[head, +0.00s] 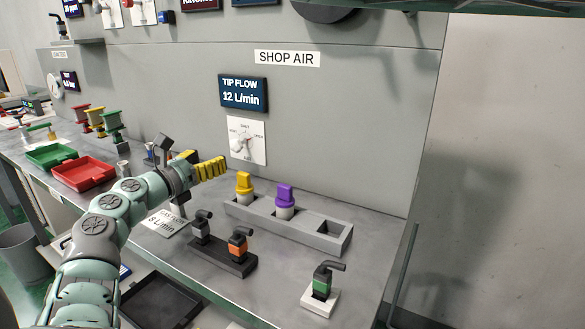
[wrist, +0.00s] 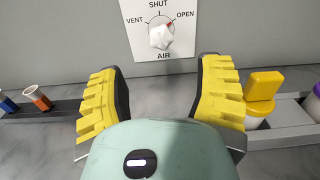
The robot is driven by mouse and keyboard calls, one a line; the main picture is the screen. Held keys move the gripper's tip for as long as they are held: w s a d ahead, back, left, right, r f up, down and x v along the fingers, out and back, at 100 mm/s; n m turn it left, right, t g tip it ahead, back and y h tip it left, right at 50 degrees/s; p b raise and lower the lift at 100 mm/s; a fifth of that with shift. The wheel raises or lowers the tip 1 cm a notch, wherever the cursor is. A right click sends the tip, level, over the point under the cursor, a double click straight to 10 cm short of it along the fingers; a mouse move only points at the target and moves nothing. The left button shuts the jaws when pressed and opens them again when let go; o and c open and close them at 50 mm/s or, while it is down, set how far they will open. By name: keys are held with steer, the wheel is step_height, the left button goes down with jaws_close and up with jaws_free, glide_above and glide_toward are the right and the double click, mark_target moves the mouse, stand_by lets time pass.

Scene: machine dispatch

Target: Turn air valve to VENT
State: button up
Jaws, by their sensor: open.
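The air valve (head: 243,143) is a white knob on a white wall plate below the TIP FLOW display. In the wrist view its knob (wrist: 161,37) sits among the labels SHUT at top, VENT at left, OPEN at right and AIR below. A small red mark on the knob appears to lie at its upper right, towards OPEN. My gripper (head: 212,167) has yellow ribbed fingers and is in front of and below the plate. In the wrist view my gripper (wrist: 158,75) is open and empty, its fingers wide apart, with the knob beyond them and not touched.
A grey rack (head: 320,229) with yellow-topped and purple-topped pieces stands on the bench below the plate. A dark holder (head: 222,256) with grey and orange nozzles is in front. A green nozzle (head: 322,285) stands on a white block. A red tray (head: 84,173) lies left.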

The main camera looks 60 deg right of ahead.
mark_target(234, 148)
steer(key=d, duration=0.6)
steer(key=d+b, duration=0.1)
steer(key=d, duration=0.2)
steer(key=shift+w+d+f, duration=0.1)
steer(key=shift+w+d, duration=0.2)
steer(key=shift+d, duration=0.05)
steer(key=shift+w+d+b, duration=0.1)
steer(key=shift+d+b, duration=0.35)
steer(key=shift+d, duration=0.6)
steer(key=shift+o, duration=0.3)
steer(key=c, duration=1)
steer(key=shift+c, duration=0.9)
steer(key=shift+d, duration=0.1)
jaws_close()
steer(key=shift+w+r, duration=0.1)
steer(key=shift+r, duration=0.1)
